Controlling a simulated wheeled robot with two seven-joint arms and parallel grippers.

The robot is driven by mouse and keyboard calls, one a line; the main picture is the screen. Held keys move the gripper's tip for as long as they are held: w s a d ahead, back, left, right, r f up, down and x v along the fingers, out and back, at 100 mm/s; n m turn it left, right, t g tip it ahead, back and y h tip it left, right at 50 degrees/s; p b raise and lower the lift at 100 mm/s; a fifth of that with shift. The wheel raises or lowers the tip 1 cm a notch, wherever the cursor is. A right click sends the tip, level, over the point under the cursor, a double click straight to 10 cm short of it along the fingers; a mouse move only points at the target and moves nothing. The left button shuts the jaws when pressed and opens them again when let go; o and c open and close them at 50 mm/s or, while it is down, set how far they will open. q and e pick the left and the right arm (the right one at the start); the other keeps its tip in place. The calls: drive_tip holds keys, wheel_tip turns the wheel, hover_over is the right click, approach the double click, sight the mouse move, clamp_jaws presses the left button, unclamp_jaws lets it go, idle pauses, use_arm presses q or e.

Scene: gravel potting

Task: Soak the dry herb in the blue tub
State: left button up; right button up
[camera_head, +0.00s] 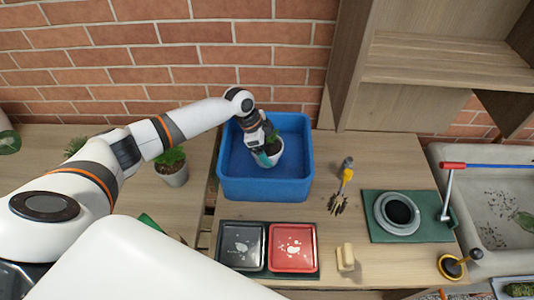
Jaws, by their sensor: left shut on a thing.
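The blue tub (236,190) stands on the wooden bench against the brick wall. My left arm reaches over its back left part. My left gripper (266,156) is shut on a small white pot (271,160) with a green herb (273,144) in it. The pot is inside the tub's outline, a little tilted. I cannot tell whether it touches the tub floor or how much water is there. The gripper hides part of the pot and herb. My right gripper is not in view.
Another potted plant (173,168) stands left of the tub, by my arm. In front are a black dish (242,246) and a red dish (292,247).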

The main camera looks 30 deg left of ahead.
sight(268, 147)
use_arm(q)
wheel_tip(268, 147, up, 14)
drive_tip(key=p, duration=1.1)
drive_tip(key=shift+f, duration=0.15)
idle(0.4)
idle(1.2)
drive_tip(key=shift+r+p, duration=0.6)
drive_tip(key=shift+r, duration=0.9)
